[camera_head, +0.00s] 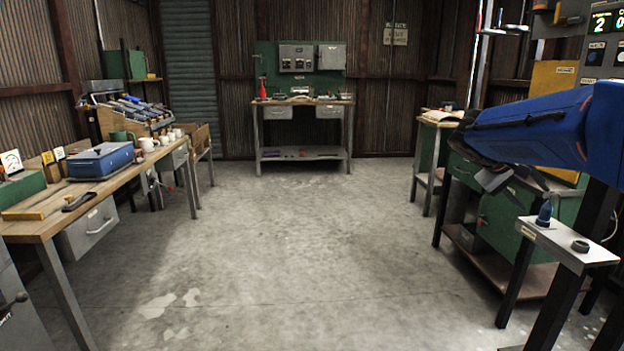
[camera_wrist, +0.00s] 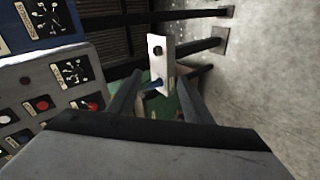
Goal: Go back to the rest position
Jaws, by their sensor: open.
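My gripper (camera_head: 520,184) shows dark at the end of my blue arm, at the right in the head view. It is above and to the left of a small pale stand top. In the wrist view my gripper (camera_wrist: 158,76) has its two dark fingers spread apart. Nothing is seen held between them. The stand top (camera_wrist: 163,66) shows beyond the fingertips. My gripper appears apart from the stand, but the exact gap is hard to judge.
A control panel (camera_wrist: 62,85) with buttons lies at the wrist view's left. A green cabinet (camera_head: 497,222) stands behind the stand. A wooden workbench (camera_head: 110,190) is left. The middle floor is clear.

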